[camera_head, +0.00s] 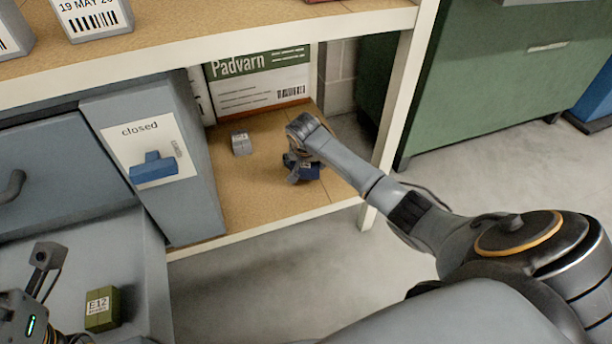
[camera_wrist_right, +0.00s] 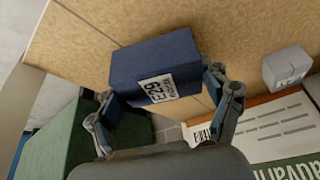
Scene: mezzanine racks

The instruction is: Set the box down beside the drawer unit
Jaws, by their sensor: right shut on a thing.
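A dark blue box (camera_head: 310,171) with a white E29 label is between the fingers of my right gripper (camera_head: 299,168), over the lower shelf. The right wrist view shows the box (camera_wrist_right: 138,66) with a finger at each side. I cannot tell whether its underside touches the shelf. The grey drawer unit (camera_head: 200,185) stands to the left, with a "closed" card on its side panel. The box is apart from it, to its right. My left gripper (camera_head: 62,298) is partly in view at the bottom left, its fingers spread and empty.
A small grey box (camera_head: 241,142) lies on the lower shelf (camera_head: 245,205) between the unit and my right gripper. A Padvarn carton (camera_head: 260,85) stands behind. A white shelf post (camera_head: 405,95) is at right. A green E12 box (camera_head: 101,309) sits near my left gripper.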

